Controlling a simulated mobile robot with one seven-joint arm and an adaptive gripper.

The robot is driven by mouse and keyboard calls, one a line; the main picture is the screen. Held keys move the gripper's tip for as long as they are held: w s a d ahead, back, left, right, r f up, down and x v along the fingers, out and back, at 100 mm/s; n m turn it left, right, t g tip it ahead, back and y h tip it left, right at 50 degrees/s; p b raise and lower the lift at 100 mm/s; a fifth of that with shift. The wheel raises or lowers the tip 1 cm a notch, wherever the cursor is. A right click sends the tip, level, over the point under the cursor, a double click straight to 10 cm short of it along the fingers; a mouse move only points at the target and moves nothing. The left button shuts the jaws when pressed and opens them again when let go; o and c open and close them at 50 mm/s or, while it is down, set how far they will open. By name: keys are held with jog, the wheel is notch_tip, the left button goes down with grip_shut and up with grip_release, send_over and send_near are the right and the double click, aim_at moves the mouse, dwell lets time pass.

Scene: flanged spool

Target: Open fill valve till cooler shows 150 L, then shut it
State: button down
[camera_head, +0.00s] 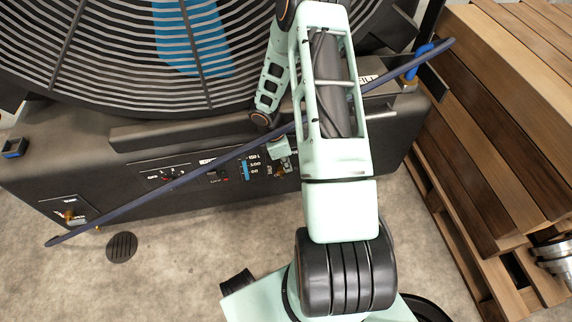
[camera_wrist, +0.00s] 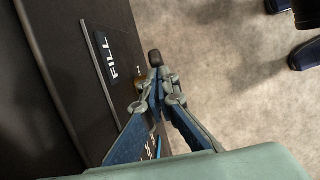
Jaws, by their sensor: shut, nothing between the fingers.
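The black cooler (camera_head: 130,180) stands under a large round fan grille. Its level gauge (camera_head: 246,169) has a blue bar beside marks for 150, 100 and 50; the bar reaches the upper marks, but I cannot read the exact level. My gripper (camera_wrist: 156,62) is shut and empty, close to the cooler front. In the wrist view a FILL label (camera_wrist: 113,70) is left of the fingers. A small brass-coloured part (camera_wrist: 138,80), possibly the fill valve, shows between label and fingers, partly hidden. I cannot tell its position or whether the fingers touch it.
A long dark blue hose or rod (camera_head: 150,198) slants across the cooler front. Another panel (camera_head: 68,212) with a small fitting is at the lower left. Wooden pallets (camera_head: 500,110) stand close on the right. The floor (camera_head: 170,270) in front is mostly clear.

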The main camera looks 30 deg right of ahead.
jog(key=shift+r, duration=0.1)
jog(key=a+p+v, duration=0.1)
jog(key=p+v, duration=0.4)
jog(key=v, duration=0.8)
jog(key=shift+w, duration=0.2)
jog(key=c, duration=2.6)
grip_release()
jog(key=shift+a, duration=0.1)
jog(key=shift+c, duration=0.2)
